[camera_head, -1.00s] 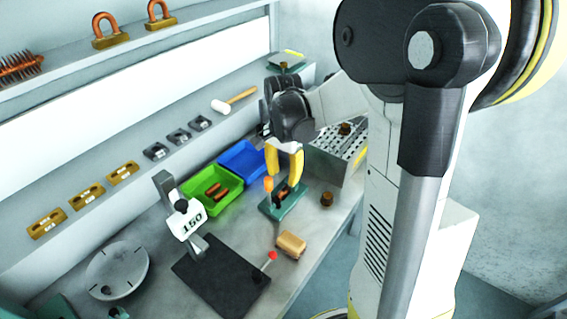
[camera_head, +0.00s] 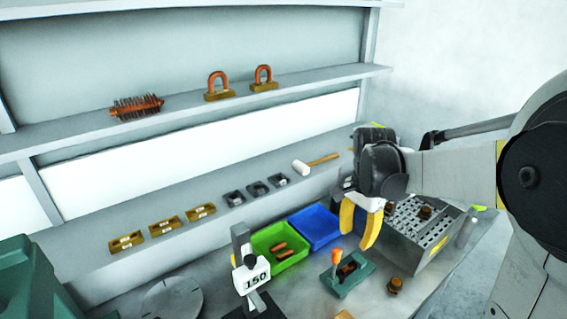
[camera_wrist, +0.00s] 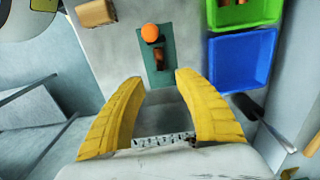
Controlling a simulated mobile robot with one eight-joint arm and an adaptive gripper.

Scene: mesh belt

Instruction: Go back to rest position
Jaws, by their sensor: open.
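My gripper (camera_head: 361,224) has two yellow fingers, spread apart and empty. In the head view it hangs above the bench, in front of the grey perforated rack and to the right of the blue bin. In the wrist view my gripper (camera_wrist: 160,92) points down towards a green fixture with an orange knob, with a visible gap between the fingertips. The green fixture (camera_head: 345,283) stands on the bench below and left of the fingers; it also shows in the wrist view (camera_wrist: 167,75).
A blue bin (camera_head: 312,226) and a green bin (camera_head: 266,243) with brown parts stand at the back. The perforated rack (camera_head: 440,253) is close to my gripper. A mallet (camera_head: 318,163) lies on the lower shelf. A 150-marked stand (camera_head: 252,280) is left.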

